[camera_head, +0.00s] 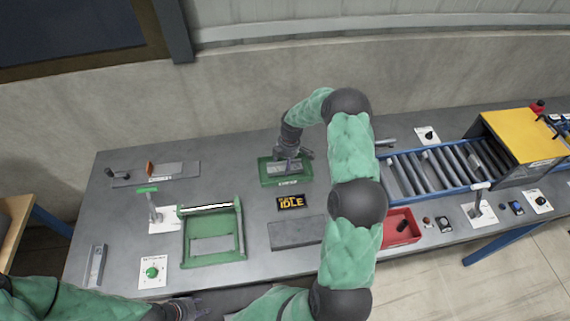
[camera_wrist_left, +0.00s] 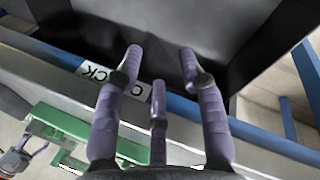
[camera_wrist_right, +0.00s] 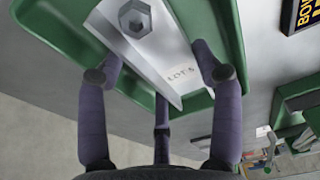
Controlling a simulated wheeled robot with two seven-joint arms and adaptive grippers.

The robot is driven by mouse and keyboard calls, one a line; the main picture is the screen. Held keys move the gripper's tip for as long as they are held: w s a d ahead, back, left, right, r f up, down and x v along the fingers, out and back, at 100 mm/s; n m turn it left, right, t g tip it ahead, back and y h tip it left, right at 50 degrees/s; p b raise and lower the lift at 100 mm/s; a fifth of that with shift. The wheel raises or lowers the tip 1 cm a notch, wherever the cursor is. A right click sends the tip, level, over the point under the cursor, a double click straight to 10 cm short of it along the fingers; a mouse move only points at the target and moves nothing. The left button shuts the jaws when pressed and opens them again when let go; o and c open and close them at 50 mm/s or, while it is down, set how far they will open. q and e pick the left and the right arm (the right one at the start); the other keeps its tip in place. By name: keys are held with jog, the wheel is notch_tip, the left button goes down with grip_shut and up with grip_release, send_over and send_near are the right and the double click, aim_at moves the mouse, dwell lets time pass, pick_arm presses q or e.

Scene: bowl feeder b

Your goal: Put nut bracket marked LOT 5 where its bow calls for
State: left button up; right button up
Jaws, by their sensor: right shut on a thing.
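The nut bracket (camera_wrist_right: 150,50) is a pale grey angled plate with a hex nut (camera_wrist_right: 135,18) and a label reading LOT 5. It is at the green tray (camera_wrist_right: 228,28), which stands at the back middle of the bench in the head view (camera_head: 264,180). My right gripper (camera_head: 292,158) reaches down over this tray. Its fingers (camera_wrist_right: 158,62) are shut on the bracket, one on each side. I cannot tell whether the bracket still touches the tray floor. My left gripper (camera_head: 188,308) is open and empty by the bench's front edge; its fingers also show in the left wrist view (camera_wrist_left: 160,52).
A sign reading BOWL IDLE (camera_head: 291,203) lies before the tray. A green frame fixture (camera_head: 215,260) stands left, a grey block (camera_head: 296,234) in front. A red bin (camera_head: 388,242) and roller conveyor (camera_head: 440,168) are right. A dark bin (camera_wrist_left: 165,55) is below my left gripper.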

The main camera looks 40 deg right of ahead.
jog(key=shift+f, duration=0.35)
jog(key=shift+f, duration=0.15)
jog(key=o, duration=1.3)
jog(key=shift+o, duration=0.2)
notch_tip(320, 180, up, 12)
jog(key=d, duration=0.1)
jog(key=shift+s+d+p, duration=0.15)
jog(key=shift+s+p, duration=0.15)
jog(key=shift+s, duration=0.05)
